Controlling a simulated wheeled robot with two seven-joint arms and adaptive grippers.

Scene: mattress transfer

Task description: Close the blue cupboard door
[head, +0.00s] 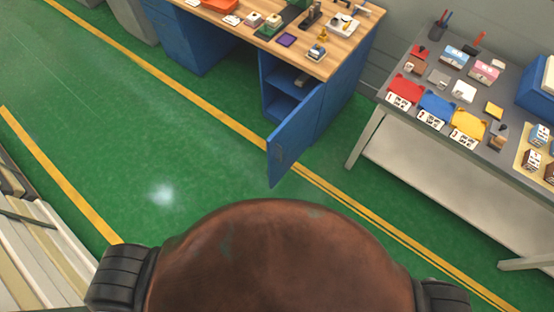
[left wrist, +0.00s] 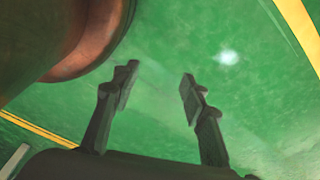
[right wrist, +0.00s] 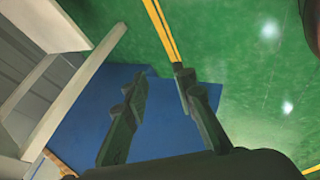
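The blue cupboard door (head: 297,138) stands open in the head view, swung out from the blue cupboard (head: 283,102) under the wooden bench. Its shelf and inside show. In the right wrist view my right gripper (right wrist: 160,76) is open, with nothing between its fingers. A large blue panel (right wrist: 80,122) lies behind its left finger; I cannot tell whether it is the door or the cupboard's side, or whether they touch. My left gripper (left wrist: 157,78) is open and empty over the green floor. Neither gripper shows in the head view.
The wooden bench top (head: 340,48) carries several small items. A grey table (head: 372,142) with coloured trays stands to the right of the cupboard. Green floor (head: 170,140) with yellow lines is clear in front of the door. Pale slatted items (head: 30,250) are at lower left.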

